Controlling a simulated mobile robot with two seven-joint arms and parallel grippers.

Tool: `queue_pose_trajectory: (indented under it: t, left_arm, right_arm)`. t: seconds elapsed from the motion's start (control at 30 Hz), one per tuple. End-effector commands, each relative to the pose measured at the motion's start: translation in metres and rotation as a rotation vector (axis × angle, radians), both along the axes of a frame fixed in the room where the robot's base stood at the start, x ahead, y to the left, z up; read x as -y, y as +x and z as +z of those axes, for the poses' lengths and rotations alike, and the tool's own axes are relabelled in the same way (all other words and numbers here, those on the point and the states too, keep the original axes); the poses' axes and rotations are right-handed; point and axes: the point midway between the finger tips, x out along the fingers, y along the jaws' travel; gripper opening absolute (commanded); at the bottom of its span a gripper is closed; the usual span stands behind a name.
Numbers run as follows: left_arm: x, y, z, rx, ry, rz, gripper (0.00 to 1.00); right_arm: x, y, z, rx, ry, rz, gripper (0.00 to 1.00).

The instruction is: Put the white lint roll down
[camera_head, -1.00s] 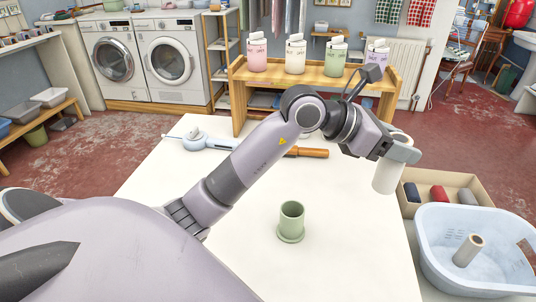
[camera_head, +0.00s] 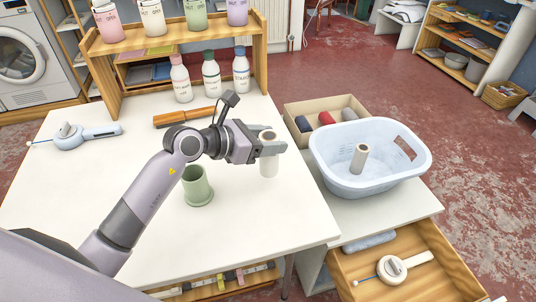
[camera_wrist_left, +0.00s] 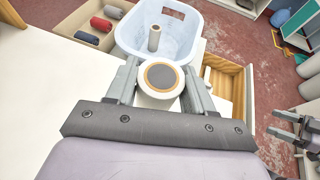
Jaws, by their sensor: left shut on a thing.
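The white lint roll (camera_head: 268,163) is a pale upright cylinder with a brown ring on its top end. My left gripper (camera_head: 268,141) is shut around its upper part. In the head view it shows over the right part of the white table (camera_head: 100,200), right of the green cup-shaped holder (camera_head: 197,188). I cannot tell whether its base touches the table. In the left wrist view the roll (camera_wrist_left: 161,77) sits between the two fingers, seen from its end. My right gripper (camera_wrist_left: 282,125) shows at the right edge of that view, with its fingers apart and empty.
A blue tub (camera_head: 330,165) with another upright roll (camera_head: 359,159) stands on a side surface to the right. A box of coloured rolls (camera_head: 300,108) is behind it. An open drawer (camera_head: 450,262) holds a white handled tool. Bottles stand on the table's far side.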

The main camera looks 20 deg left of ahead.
Motion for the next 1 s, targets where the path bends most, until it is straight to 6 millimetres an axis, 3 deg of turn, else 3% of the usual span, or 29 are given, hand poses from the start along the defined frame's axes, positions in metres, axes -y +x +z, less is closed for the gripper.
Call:
queue_pose_trajectory:
  t: [0.33, 0.77, 0.8, 0.87, 1.0]
  left_arm:
    - [0.0, 0.0, -0.043, -0.001, -0.001, 0.001, 0.21]
    - [0.0, 0.0, -0.05, 0.002, 0.0, 0.001, 0.21]
    - [0.0, 0.0, -0.05, 0.002, 0.0, 0.001, 0.56]
    - [0.0, 0.0, -0.049, 0.002, 0.0, 0.001, 0.75]
    - [0.0, 0.0, -0.049, 0.002, 0.0, 0.001, 0.78]
  right_arm:
    - [0.0, 0.001, -0.006, 0.001, 0.002, 0.0, 0.73]
    - [-0.001, 0.002, -0.006, 0.004, 0.004, 0.0, 0.73]
    - [-0.001, 0.002, -0.006, 0.004, 0.004, 0.0, 0.73]
    - [-0.001, 0.002, -0.005, 0.003, 0.004, 0.0, 0.73]
    - [-0.001, 0.002, -0.005, 0.004, 0.004, 0.0, 0.73]
